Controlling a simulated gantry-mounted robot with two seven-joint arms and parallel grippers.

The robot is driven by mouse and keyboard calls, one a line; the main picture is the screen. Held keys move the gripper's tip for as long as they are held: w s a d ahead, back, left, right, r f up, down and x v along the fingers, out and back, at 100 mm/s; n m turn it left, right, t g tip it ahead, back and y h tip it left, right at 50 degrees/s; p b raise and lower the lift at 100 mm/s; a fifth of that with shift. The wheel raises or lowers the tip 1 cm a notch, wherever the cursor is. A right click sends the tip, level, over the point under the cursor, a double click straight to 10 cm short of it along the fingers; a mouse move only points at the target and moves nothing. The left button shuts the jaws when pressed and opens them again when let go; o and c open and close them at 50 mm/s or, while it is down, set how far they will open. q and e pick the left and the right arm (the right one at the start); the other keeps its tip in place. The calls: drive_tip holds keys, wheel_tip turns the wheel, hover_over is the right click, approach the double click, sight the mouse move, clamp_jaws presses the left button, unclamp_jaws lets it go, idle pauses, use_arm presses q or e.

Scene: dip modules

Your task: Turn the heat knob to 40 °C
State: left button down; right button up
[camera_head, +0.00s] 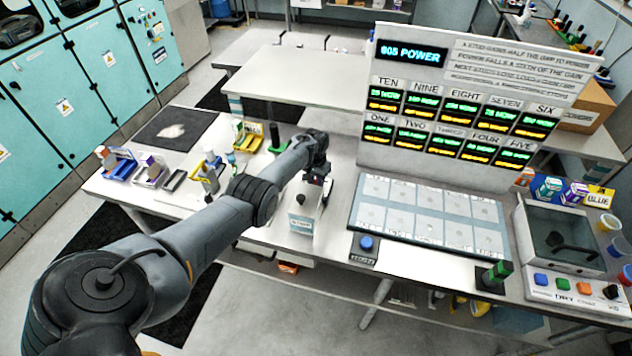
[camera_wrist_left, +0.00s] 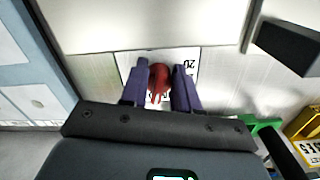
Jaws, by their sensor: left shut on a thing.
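A red heat knob (camera_wrist_left: 159,80) shows in the left wrist view, on a white dial plate (camera_wrist_left: 188,62) with printed numbers. A "20" is readable at its right; other marks are partly covered by the fingers. My left gripper (camera_wrist_left: 160,88) has its two purple fingers shut on the knob, one on each side. In the head view my left gripper (camera_head: 319,180) is above the table beside a small white box (camera_head: 300,224) with a label on its front. The red knob cannot be made out there, and its setting cannot be read. My right gripper is not in view.
A panel with lit displays (camera_head: 440,110) stands behind a tray of pale pads (camera_head: 428,212). A blue button (camera_head: 366,243) is right of my left gripper. A lidded device (camera_head: 565,240) stands at far right. Small boxes (camera_head: 150,168) and bottles are at left.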

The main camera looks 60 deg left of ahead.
sight(315, 181)
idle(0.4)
use_arm(q)
drive_tip(key=c, duration=0.8)
unclamp_jaws()
drive_tip(key=shift+r+p, duration=0.5)
drive_tip(key=shift+r, duration=0.2)
wheel_tip(315, 181, up, 8)
drive_tip(key=p, duration=0.3)
drive_tip(key=shift+r, duration=0.75)
drive_tip(key=shift+s, duration=0.1)
